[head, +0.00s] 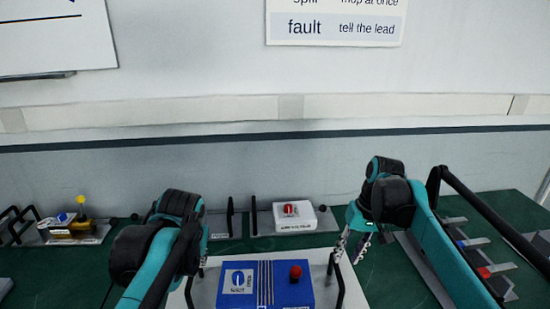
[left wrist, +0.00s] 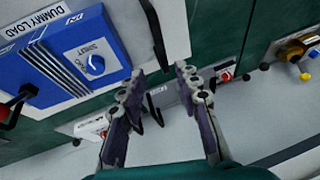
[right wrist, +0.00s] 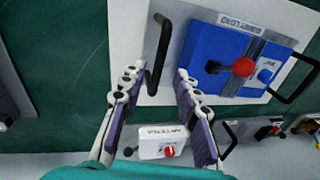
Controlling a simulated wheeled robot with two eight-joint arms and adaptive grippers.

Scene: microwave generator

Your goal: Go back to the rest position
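My right gripper (head: 351,246) is open and empty, above and right of the dummy load plate. In the right wrist view its fingers (right wrist: 158,74) are spread, with a black handle (right wrist: 157,58) near the left fingertip. My left gripper (left wrist: 160,74) is open in the left wrist view, with nothing clasped; in the head view my left arm mostly hides it. The blue dummy load box (head: 262,284), with a red knob (head: 295,272) and a dial, sits on a white plate (head: 205,290) between my arms.
Behind it stands a white box (head: 294,218) with a red switch. A yellow-and-black unit (head: 72,227) is at the far left. Grey rails with coloured blocks (head: 485,271) lie at the right. Upright black handles rise from the plates. Some green bench is bare between them; a wall closes the back.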

